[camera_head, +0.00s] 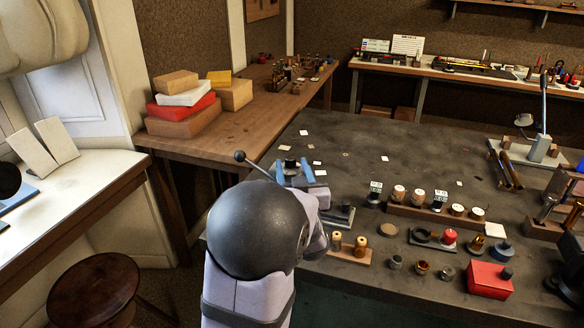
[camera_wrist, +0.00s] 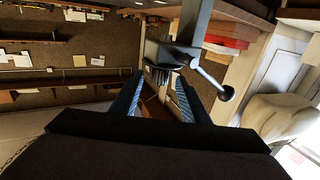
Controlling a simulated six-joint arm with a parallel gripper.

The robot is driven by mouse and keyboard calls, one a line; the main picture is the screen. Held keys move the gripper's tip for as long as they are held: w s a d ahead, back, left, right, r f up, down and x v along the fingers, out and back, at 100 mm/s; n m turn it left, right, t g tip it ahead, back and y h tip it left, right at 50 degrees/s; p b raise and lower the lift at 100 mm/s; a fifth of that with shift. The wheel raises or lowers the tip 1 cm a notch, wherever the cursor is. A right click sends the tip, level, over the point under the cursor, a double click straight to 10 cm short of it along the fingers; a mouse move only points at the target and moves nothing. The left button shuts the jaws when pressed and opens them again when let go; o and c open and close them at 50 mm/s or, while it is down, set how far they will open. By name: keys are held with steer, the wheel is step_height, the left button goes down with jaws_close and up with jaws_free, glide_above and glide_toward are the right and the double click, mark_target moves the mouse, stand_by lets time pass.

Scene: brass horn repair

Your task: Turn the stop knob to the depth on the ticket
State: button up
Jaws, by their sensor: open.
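My gripper (camera_head: 296,170) is open, its two blue-padded fingers apart; they also show in the wrist view (camera_wrist: 159,82). A dark metal tool with a ball-ended lever (camera_head: 258,167) stands at the left edge of the grey bench. In the wrist view its lever (camera_wrist: 209,79) slants to the right of the fingers. A small dark ribbed part (camera_wrist: 160,74) shows between the fingers and may be the stop knob; I cannot tell whether they touch it. My arm hides much of this in the head view. Small cards (camera_head: 376,187) stand on the bench; their writing is unreadable.
A wooden rack (camera_head: 420,213) with several capped jars stands right of my arm. A red box (camera_head: 489,279) and small pots lie nearer the front. A lever press (camera_head: 543,148) stands at the far right. The bench's back middle is mostly clear.

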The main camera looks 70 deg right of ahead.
steer(key=d+r+n+t+y+p, duration=0.1)
steer(key=d+r+n+t+p, duration=0.1)
steer(key=shift+w+p, duration=0.15)
steer(key=shift+p, duration=0.2)
steer(key=shift+d+r+n+t+y+p, duration=0.2)
steer(key=shift+n+t+y+p, duration=0.3)
steer(key=shift+t, duration=0.3)
steer(key=shift+s+n+t+y+p, duration=0.25)
steer(key=shift+n+t+y+p, duration=0.45)
steer(key=shift+t+y+p, duration=0.15)
steer(key=shift+s+a+f+n+t+y+p, duration=0.3)
steer(key=shift+f+n+t+y+p, duration=0.1)
steer(key=shift+y, duration=0.25)
steer(key=shift+s+a+f+n+t+y+p, duration=0.25)
steer(key=shift+f+n+t+y, duration=0.15)
steer(key=shift+y, duration=0.2)
steer(key=shift+p+x, duration=1.2)
steer(key=shift+x, duration=2.55)
jaws_close()
